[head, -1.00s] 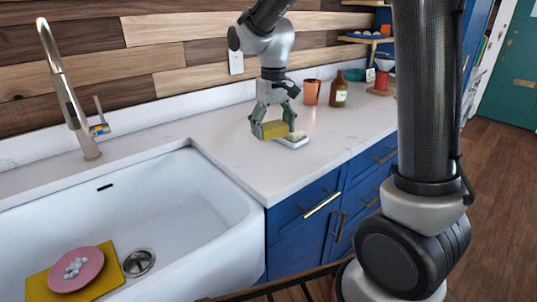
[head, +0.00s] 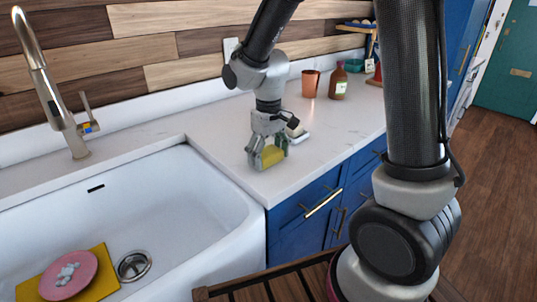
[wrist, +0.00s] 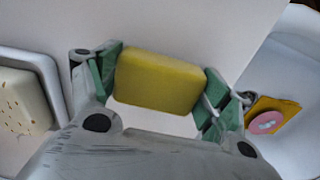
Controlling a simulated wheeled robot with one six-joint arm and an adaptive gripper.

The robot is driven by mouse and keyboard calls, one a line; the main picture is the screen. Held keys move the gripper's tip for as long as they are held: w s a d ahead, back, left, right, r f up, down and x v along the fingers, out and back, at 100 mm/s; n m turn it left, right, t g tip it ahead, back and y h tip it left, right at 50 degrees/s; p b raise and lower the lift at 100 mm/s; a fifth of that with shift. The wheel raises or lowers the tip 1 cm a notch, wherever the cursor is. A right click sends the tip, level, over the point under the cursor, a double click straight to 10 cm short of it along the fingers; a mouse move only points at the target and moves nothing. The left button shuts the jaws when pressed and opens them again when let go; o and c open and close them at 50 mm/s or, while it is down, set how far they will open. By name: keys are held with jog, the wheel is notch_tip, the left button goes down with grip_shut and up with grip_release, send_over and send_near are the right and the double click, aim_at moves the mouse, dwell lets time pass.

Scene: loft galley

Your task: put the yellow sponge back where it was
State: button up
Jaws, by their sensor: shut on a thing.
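The yellow sponge (head: 269,156) is held between the fingers of my gripper (head: 267,150), at the counter's front edge beside the sink. In the wrist view the sponge (wrist: 158,81) sits between the green finger pads of my gripper (wrist: 160,88). I cannot tell whether the sponge touches the counter. In the sink lies a yellow cloth or mat (head: 98,284) with a pink plate (head: 68,275) on it. The plate holds several small pale pieces. A small tray (head: 299,137) is on the counter behind the gripper; in the wrist view the tray (wrist: 50,72) holds a cream-coloured, speckled block (wrist: 22,100).
The white sink (head: 190,215) with its faucet (head: 58,105) is on the left. A copper cup (head: 311,84) and a brown bottle (head: 338,82) stand farther back. The counter (head: 215,135) left of my gripper is clear. A slatted wooden surface (head: 285,287) shows at the bottom.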

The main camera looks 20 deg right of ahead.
aim_at(269, 153)
jog(key=o, duration=1)
jog(key=shift+f, duration=0.1)
notch_tip(269, 153, up, 12)
jog(key=shift+s+d+r+m+t, duration=0.8)
jog(key=shift+s+d, duration=1.65)
jog(key=shift+s, duration=0.65)
jog(key=shift+s+d+r+m+t, duration=0.7)
jog(key=shift+s+d+r, duration=0.2)
jog(key=shift+s+d, duration=1.95)
jog(key=shift+s+d+r+m+t, duration=0.8)
jog(key=shift+s+d, duration=1.3)
jog(key=shift+s, duration=1.3)
